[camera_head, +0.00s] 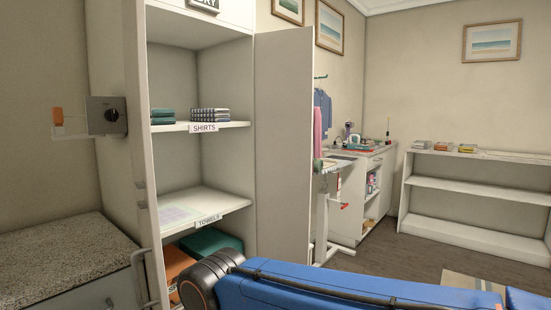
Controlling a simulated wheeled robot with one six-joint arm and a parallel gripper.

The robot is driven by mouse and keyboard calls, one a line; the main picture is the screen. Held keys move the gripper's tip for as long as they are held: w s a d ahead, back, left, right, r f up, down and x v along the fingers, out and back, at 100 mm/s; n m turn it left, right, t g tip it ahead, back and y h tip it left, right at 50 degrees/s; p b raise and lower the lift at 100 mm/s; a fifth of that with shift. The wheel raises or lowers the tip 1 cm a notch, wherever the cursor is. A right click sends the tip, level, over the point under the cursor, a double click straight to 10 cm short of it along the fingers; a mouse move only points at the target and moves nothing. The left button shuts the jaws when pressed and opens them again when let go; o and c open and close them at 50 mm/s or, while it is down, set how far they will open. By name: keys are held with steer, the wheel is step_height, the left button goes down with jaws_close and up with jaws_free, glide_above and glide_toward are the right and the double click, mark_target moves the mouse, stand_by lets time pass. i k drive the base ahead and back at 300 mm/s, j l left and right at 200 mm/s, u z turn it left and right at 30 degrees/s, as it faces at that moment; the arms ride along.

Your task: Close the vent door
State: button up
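I cannot identify a vent door for certain. A grey plate with a dark round part (106,116) is fixed at the outer left side of the tall cabinet. A thin bracket with an orange tip (57,116) sticks out to its left. The tall white cabinet (132,150) stands open, with its door (284,140) swung out to the right. My blue arm crosses the bottom right of the view, in front of the cabinet. My gripper is not in view.
A speckled counter (55,258) is at the lower left. Cabinet shelves hold folded shirts (210,114) and bins (212,243). A low white shelf unit (470,195) and a craft counter (372,156) stand at the back. Dark floor (400,262) between them is clear.

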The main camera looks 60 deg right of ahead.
mark_target(285, 60)
steer(key=i+l+u, duration=0.1)
steer(key=l, duration=0.45)
steer(key=i+l+u, duration=0.1)
steer(key=l, duration=0.45)
steer(key=i+l+u, duration=0.15)
steer(key=l, duration=0.4)
steer(key=i+l+u, duration=0.1)
steer(key=l, duration=0.45)
steer(key=l+u, duration=0.25)
steer(key=l, duration=0.15)
steer(key=l+u, duration=0.3)
steer(key=k+l+u, duration=0.1)
steer(key=u, duration=0.25)
steer(key=k+u, duration=0.2)
steer(key=u, duration=0.2)
steer(key=k+l, duration=0.25)
steer(key=k+l+u, duration=0.15)
steer(key=k, duration=0.25)
steer(key=k+l+z, duration=0.1)
steer(key=k+l, duration=0.6)
steer(key=l+z, duration=0.2)
steer(key=i+l+z, duration=0.25)
steer(key=k, duration=0.1)
